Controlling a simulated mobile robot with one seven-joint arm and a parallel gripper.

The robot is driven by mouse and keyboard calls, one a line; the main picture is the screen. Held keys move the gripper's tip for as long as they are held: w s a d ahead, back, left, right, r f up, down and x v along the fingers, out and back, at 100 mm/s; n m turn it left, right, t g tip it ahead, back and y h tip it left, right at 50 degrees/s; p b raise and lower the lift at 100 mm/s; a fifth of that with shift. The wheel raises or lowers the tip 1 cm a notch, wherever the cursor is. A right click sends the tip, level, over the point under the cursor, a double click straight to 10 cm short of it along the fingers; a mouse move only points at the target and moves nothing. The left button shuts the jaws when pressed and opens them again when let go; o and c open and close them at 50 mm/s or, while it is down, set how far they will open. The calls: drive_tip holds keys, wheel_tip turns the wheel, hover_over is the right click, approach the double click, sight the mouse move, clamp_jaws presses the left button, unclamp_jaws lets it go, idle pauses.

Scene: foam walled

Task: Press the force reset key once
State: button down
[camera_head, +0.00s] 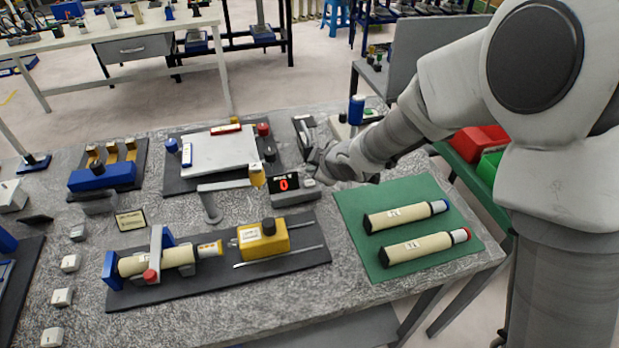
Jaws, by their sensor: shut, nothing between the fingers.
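A small grey box with a black display (284,184) showing a red 0 stands near the middle of the table. A small light key (309,183) sits on the right part of this box; its label is too small to read. My gripper (316,176) reaches in from the right, low over the box's right end, close to the key. Its fingers look shut and empty. I cannot tell whether they touch the key.
A yellow block (265,238) on rails and a cream tube (165,258) are on a black plate in front. A green mat (354,215) holds two cream tubes at right. A white plate (219,151) lies behind. A dark upright item (303,130) stands behind my gripper.

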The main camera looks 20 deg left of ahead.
wheel_tip(320, 180, up, 3)
drive_tip(key=shift+r+p, duration=0.1)
drive_tip(key=shift+p, duration=0.85)
